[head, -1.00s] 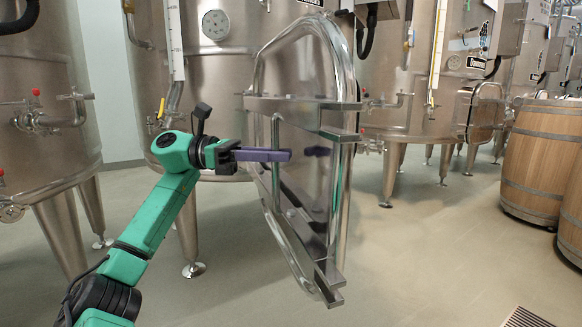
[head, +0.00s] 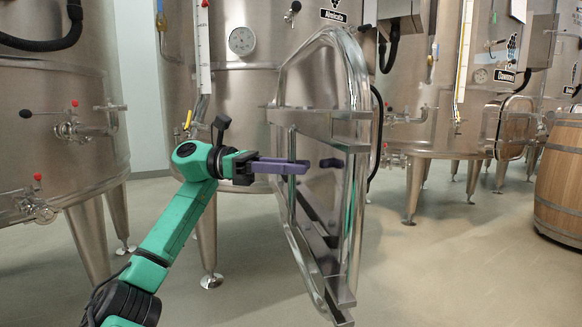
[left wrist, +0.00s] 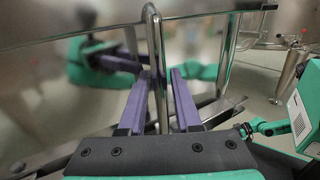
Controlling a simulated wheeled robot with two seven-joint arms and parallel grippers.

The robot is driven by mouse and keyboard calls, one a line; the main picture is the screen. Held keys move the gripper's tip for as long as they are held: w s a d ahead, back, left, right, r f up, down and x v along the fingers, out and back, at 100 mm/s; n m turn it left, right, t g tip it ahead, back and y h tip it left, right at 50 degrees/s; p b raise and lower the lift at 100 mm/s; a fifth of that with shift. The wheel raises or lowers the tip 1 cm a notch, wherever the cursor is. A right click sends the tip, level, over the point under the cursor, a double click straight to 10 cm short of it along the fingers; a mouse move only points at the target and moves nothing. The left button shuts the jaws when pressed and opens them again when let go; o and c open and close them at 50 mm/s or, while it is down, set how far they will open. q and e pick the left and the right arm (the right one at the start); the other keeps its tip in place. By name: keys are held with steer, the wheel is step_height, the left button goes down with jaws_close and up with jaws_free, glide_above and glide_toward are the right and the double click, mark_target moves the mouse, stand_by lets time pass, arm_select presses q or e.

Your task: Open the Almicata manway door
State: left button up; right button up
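The Almicata manway door (head: 335,215) is a shiny steel oval panel with crossbars. It stands swung out from its vat (head: 262,85), seen steeply from the side in the head view. Its upright bar handle (head: 292,205) is on the face toward my left gripper (head: 306,166). In the left wrist view, the handle (left wrist: 158,60) passes between the two purple fingers of that gripper (left wrist: 155,76), which are apart with gaps on both sides. The door face mirrors the fingers. My right gripper is not in view.
Another steel vat (head: 55,120) with valves stands at the left, and more vats (head: 455,110) stand behind at the right. A wooden barrel (head: 562,185) is at the right edge. The floor (head: 440,260) right of the door is clear.

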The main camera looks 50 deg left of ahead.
arm_select(q)
steer(key=shift+a, duration=0.15)
steer(key=p+v, duration=0.3)
steer(key=v, duration=1.1)
steer(key=shift+s, duration=0.15)
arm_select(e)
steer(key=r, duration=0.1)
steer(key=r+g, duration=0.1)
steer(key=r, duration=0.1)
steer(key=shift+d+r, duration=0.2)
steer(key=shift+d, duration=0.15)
arm_select(q)
steer(key=shift+a, duration=0.1)
